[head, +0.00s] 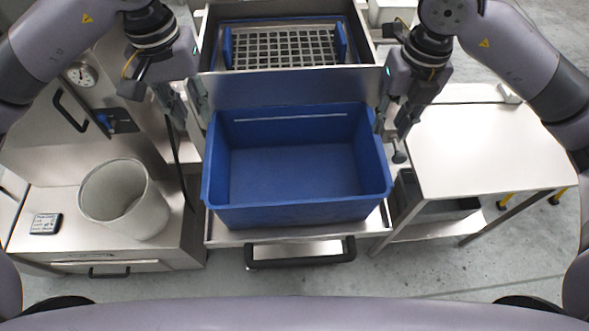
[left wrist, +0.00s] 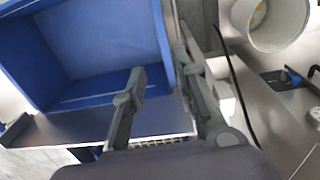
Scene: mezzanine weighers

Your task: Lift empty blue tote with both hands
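The blue tote (head: 293,215) stands upright and empty on a metal shelf in the middle of the head view. It also shows at the upper left of the left wrist view (left wrist: 105,45). My left gripper (head: 192,108) is at the tote's left side near its back corner. In the left wrist view its fingers (left wrist: 164,72) are apart, one over the tote's inner side and one outside the side wall; contact is unclear. My right gripper (head: 392,128) is at the right side near the back corner, fingers apart; whether it touches the wall is unclear.
A metal bin with a blue-framed grid (head: 285,48) is behind the tote. A grey bucket (head: 124,200) and a small dark device (head: 46,223) sit on the left cabinet. A bare metal table (head: 490,150) stands right. A dark handle (head: 300,254) is below the tote.

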